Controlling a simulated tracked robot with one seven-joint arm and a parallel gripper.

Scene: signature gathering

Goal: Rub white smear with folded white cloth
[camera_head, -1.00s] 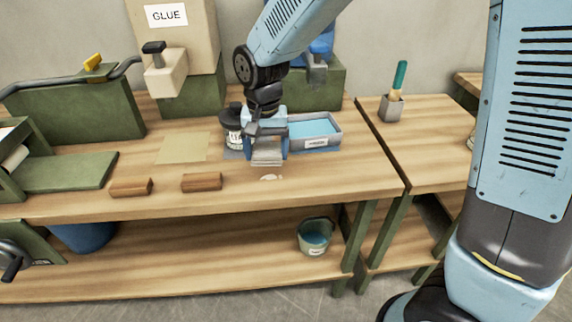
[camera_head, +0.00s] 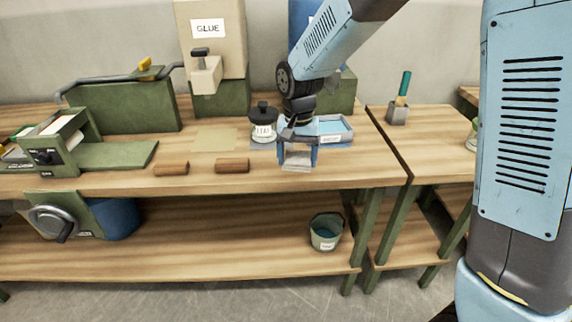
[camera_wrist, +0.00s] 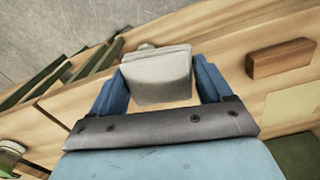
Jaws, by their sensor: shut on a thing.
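My gripper (camera_head: 297,160) is shut on the folded white cloth (camera_head: 297,161), low over the bench near its front edge. In the wrist view the cloth (camera_wrist: 158,76) is a thick pale grey-white pad between the blue fingers. I cannot tell whether it touches the wood. The white smear is not clear in the head view now; the gripper and cloth cover that spot. In the wrist view a small pale patch (camera_wrist: 147,46) shows just past the cloth's far edge; I cannot tell if it is the smear.
Two brown wooden blocks (camera_head: 232,165) lie left of the gripper. A black-topped jar (camera_head: 263,122) and a blue-filled tray (camera_head: 334,131) stand behind it. A bucket (camera_head: 326,231) is on the lower shelf. The bench's front edge (camera_head: 230,188) is close.

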